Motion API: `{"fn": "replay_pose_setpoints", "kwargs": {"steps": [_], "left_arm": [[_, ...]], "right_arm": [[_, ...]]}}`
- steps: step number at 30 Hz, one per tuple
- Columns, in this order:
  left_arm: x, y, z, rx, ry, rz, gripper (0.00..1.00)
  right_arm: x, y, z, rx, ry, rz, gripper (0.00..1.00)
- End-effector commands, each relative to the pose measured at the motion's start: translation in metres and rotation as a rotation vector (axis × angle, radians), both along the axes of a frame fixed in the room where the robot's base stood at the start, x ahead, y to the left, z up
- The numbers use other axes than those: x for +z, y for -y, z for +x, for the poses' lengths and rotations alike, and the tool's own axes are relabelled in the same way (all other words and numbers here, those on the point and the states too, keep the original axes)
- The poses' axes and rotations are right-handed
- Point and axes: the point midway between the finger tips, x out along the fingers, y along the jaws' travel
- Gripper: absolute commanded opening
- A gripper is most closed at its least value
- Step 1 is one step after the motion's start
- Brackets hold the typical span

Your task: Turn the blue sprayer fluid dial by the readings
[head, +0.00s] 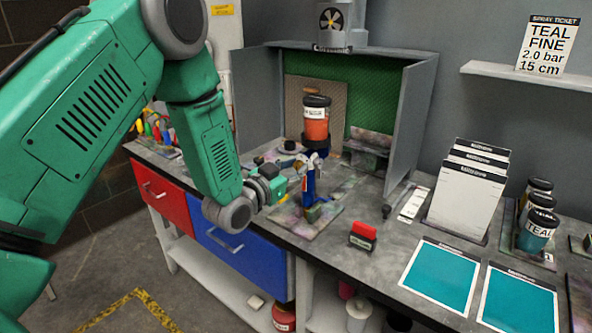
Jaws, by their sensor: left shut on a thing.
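The blue sprayer (309,184) stands upright on a stained board in front of the booth, with an orange-filled cup (316,122) on top. My left gripper (286,190) reaches in from the left at the height of the sprayer's body. Its fingers are shut at the sprayer's near left side, on what seems to be the fluid dial. The dial is hidden by the fingers and too small to read. A spray ticket (545,46) on the shelf reads TEAL, FINE, 2.0 bar, 15 cm. My right gripper is not in view.
The grey booth (412,125) stands behind the sprayer. A red block-like item (363,234) lies on the bench to the right. White cards (467,190), teal panels (440,276) and dark-lidded jars, one labelled TEAL (537,230), fill the right side. Red and blue drawers (240,262) are below.

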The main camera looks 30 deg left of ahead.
Motion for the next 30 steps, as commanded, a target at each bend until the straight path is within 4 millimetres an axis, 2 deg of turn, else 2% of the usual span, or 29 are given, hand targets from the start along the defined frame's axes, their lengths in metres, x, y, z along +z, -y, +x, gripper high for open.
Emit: {"fn": "replay_pose_setpoints", "kwargs": {"steps": [1, 20, 21, 22, 30], "left_arm": [[-0.0089, 0.0007, -0.0033, -0.001, -0.022, 0.015, 0.0], [-0.0083, 0.0009, -0.0035, -0.002, -0.019, 0.058, 0.0], [-0.0082, 0.0009, -0.0035, -0.002, -0.018, 0.058, 0.32], [-0.0078, 0.0009, -0.0034, -0.003, -0.017, 0.057, 0.42], [-0.0033, 0.0007, -0.0025, -0.002, -0.006, 0.058, 0.42]], "right_arm": [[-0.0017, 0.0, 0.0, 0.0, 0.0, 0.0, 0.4], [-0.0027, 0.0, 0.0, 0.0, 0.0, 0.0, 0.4], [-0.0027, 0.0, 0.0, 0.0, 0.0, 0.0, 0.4], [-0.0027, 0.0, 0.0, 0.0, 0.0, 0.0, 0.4], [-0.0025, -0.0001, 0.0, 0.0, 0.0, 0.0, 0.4]]}}
